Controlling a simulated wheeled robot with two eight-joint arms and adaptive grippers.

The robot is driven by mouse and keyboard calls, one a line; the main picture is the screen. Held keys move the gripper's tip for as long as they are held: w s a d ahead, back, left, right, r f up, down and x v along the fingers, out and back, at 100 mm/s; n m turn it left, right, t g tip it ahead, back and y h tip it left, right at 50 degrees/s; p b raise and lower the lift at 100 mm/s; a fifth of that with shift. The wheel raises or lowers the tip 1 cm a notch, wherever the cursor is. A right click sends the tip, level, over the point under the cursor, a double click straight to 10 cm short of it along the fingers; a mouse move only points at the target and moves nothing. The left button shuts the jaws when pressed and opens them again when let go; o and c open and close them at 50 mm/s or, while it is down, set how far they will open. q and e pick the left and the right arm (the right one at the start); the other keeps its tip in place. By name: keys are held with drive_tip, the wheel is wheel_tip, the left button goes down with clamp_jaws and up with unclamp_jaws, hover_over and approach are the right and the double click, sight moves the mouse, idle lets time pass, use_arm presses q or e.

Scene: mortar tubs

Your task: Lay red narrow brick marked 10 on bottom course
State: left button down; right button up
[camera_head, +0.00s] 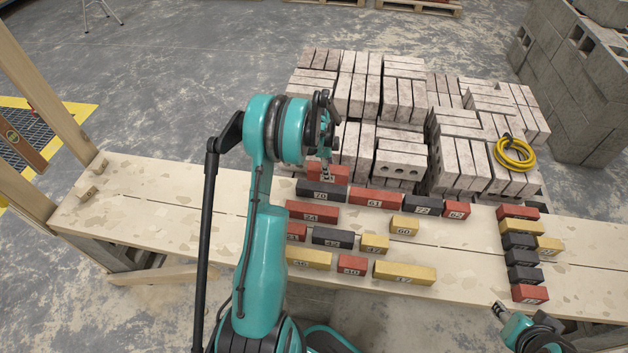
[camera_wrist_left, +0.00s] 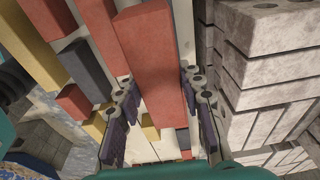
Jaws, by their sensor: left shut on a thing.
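My left gripper (camera_head: 326,174) is shut on a red brick (camera_head: 342,174) at the back edge of the bench, just behind the black brick marked 70 (camera_head: 320,190). The gripper covers part of the held brick, so I cannot read its number. In the left wrist view the red brick (camera_wrist_left: 152,60) runs lengthwise between the two fingers (camera_wrist_left: 163,112). I cannot tell whether it touches the bench or hangs just above it. My right gripper (camera_head: 499,309) is at the lower right, small and partly cut off; its opening is unclear.
Red, black and yellow bricks stand in rows on the wooden bench (camera_head: 150,200), including red 61 (camera_head: 375,197). More form a column (camera_head: 521,257) at right. Stacked grey bricks (camera_head: 400,160) crowd the back edge, with a yellow coil (camera_head: 514,154).

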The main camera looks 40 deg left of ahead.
use_arm(q)
drive_tip(key=a+f, duration=0.2)
drive_tip(key=a, duration=0.1)
drive_tip(key=s+a+f+b, duration=0.1)
drive_tip(key=shift+a, duration=0.35)
drive_tip(key=shift+s+f+b, duration=0.1)
drive_tip(key=shift+f+b, duration=0.75)
drive_tip(key=shift+f, duration=1.2)
drive_tip(key=shift+r, duration=0.1)
drive_tip(key=shift+f, duration=0.25)
drive_tip(key=c, duration=1)
unclamp_jaws()
drive_tip(key=shift+r, duration=0.1)
drive_tip(key=shift+r, duration=0.1)
